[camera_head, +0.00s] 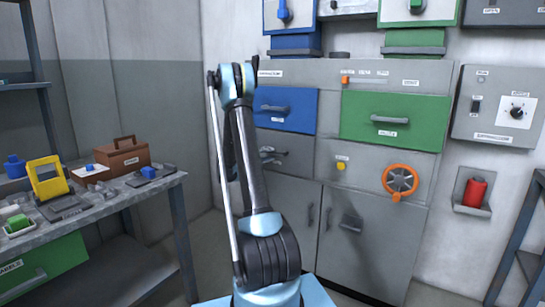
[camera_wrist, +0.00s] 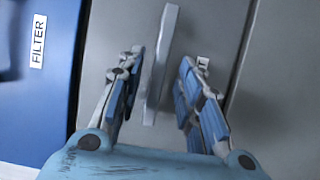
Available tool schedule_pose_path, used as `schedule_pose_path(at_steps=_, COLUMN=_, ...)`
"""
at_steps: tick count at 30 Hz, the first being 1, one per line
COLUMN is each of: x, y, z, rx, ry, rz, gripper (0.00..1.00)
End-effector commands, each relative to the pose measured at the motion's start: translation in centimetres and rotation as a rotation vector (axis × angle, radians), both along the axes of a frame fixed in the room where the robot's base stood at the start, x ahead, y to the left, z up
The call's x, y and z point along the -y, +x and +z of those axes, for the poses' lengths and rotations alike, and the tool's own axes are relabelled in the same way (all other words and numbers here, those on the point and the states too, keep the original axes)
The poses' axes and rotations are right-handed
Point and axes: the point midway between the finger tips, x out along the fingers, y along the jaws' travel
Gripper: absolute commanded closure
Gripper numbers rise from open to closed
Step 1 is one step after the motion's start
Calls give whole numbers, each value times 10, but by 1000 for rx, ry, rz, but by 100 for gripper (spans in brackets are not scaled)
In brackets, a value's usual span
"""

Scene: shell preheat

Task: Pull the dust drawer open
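The likely dust drawer is a grey front (camera_head: 298,167) directly below the blue drawer (camera_head: 298,112) in the head view. In the wrist view the grey front (camera_wrist: 215,30) fills the middle, with a pale bar handle (camera_wrist: 163,55) standing out from it. My gripper (camera_wrist: 157,92) is open, one finger on each side of the handle, and the left finger is closer to it. No grip shows. In the head view my arm covers part of this area.
The blue front (camera_wrist: 38,60) labelled FILTER lies left in the wrist view. A green drawer (camera_head: 395,120), an orange handwheel (camera_head: 400,180) and a yellow button (camera_head: 341,166) are to the right in the head view. A cluttered workbench (camera_head: 160,188) stands left.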

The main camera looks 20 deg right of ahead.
Motion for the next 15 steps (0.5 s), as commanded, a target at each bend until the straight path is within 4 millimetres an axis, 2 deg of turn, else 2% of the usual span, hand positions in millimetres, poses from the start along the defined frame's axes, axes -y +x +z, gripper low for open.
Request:
schedule_pose_path(at_steps=1, x=8, y=1, z=0, rx=0, ry=0, rz=-3, gripper=67)
schedule_pose_path(at_steps=6, x=24, y=6, z=0, rx=0, ry=0, rz=-2, gripper=67)
schedule_pose_path(at_steps=15, x=32, y=8, z=0, rx=0, ry=0, rz=0, gripper=67)
